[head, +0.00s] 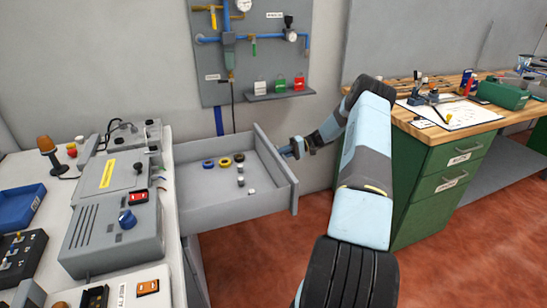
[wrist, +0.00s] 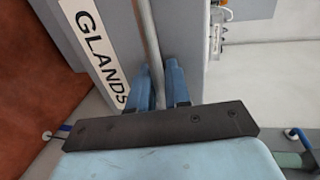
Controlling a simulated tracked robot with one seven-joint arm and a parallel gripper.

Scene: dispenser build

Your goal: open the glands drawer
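The glands drawer (head: 235,211) stands pulled out to the right from the grey bench in the head view. Its inside shows, with several small rings and fittings in it. In the wrist view, its front carries a white label reading GLANDS (wrist: 97,50). A grey bar handle (wrist: 148,35) runs along the front beside the label. My gripper (head: 288,151) is at the drawer's front, near its far end. In the wrist view, its two blue fingers (wrist: 160,88) lie on either side of the bar, close against it. The fingertips' far ends are partly hidden.
The grey bench (head: 70,228) on the left bears control boxes and a blue tray (head: 20,207). A green cabinet (head: 433,190) with a wooden top stands to the right of my arm. Red floor (head: 262,262) is clear in front of the drawer.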

